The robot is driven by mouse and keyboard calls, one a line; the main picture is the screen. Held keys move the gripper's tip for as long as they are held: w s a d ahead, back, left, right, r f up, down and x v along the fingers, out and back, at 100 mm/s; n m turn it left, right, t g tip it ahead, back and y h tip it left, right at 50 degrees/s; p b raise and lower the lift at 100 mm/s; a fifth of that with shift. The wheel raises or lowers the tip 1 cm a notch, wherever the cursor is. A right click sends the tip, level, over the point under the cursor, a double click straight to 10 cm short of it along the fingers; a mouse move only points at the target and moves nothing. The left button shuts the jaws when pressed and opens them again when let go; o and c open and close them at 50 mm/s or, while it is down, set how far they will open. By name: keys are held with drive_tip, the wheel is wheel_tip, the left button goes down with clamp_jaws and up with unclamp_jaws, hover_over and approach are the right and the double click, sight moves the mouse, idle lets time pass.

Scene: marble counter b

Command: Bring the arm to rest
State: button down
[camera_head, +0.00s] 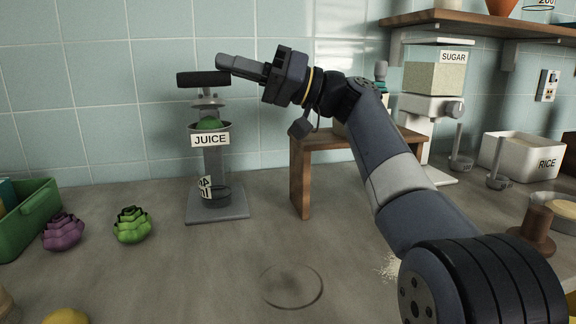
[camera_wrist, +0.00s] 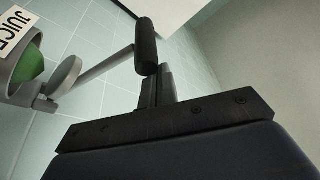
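My arm reaches from the lower right up to the juice press. My gripper (camera_head: 226,64) is high over the counter, with its fingertips just beside and above the right end of the press's black handle (camera_head: 200,79). In the wrist view, my gripper (camera_wrist: 155,75) shows its fingers close together with nothing seen between them. The handle (camera_wrist: 146,42) is right at the tips there; I cannot tell whether they touch. The juice press (camera_head: 209,160) stands upright on its grey base, with a green fruit in its top and a glass (camera_head: 222,196) below.
A wooden stand (camera_head: 302,180) is under my forearm. A sugar dispenser (camera_head: 433,85) and a rice bin (camera_head: 522,155) stand at right, under a wall shelf (camera_head: 480,20). A green crate (camera_head: 30,217) and purple and green vegetables are at left. The front middle counter is mostly clear.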

drive_tip(key=shift+w+a+r+p, duration=0.15)
drive_tip(key=shift+a+r+p, duration=0.15)
drive_tip(key=shift+r+p, duration=0.3)
drive_tip(key=shift+f, duration=0.1)
